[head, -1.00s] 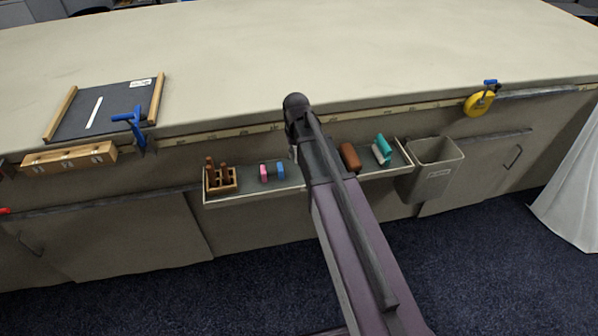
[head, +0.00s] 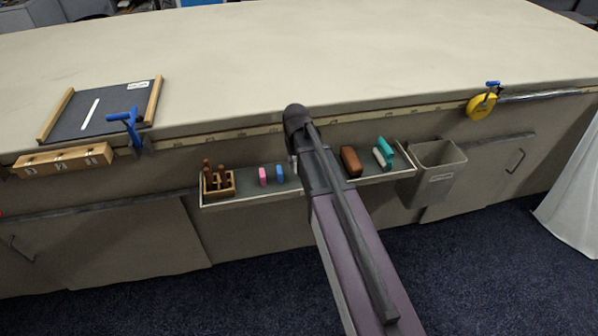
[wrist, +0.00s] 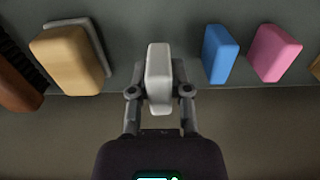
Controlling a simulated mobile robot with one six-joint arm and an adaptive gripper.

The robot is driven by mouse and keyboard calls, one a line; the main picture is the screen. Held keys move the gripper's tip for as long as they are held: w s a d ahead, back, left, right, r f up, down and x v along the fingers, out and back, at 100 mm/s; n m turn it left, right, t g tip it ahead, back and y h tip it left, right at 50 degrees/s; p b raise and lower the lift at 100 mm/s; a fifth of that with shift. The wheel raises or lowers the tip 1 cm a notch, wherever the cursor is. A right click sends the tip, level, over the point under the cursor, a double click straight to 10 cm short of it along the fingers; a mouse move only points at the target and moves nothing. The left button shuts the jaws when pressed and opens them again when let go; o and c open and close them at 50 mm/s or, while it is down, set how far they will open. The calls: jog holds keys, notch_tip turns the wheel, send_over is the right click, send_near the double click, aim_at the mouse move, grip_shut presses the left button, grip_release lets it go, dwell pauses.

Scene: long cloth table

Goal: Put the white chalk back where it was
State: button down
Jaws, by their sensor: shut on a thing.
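The white chalk (wrist: 158,75) is a pale block between the fingers of my gripper (wrist: 160,92) in the wrist view. My gripper is shut on it. The chalk is over or at the dark floor of the tray (wrist: 130,18), left of the blue chalk (wrist: 220,53) and pink chalk (wrist: 274,52), apart from both. I cannot tell whether it touches the tray. In the head view my arm hides most of the gripper, which reaches down to the tray between the blue chalk (head: 281,174) and a brown block (head: 351,161).
A tan block (wrist: 68,60) is left of the gripper in the wrist view. The tray also bears a wooden holder (head: 219,184) and a teal-and-white piece (head: 383,153). A grey bin (head: 437,167) hangs right. A dark board (head: 110,105) lies on the table.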

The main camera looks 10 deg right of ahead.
aim_at(296, 171)
jog(key=shift+f+b, duration=1.25)
jog(key=shift+f, duration=0.25)
jog(key=shift+f, duration=0.15)
jog(key=c, duration=0.6)
grip_release()
notch_tip(296, 171, up, 12)
jog(key=p, duration=1.2)
jog(key=shift+r, duration=0.2)
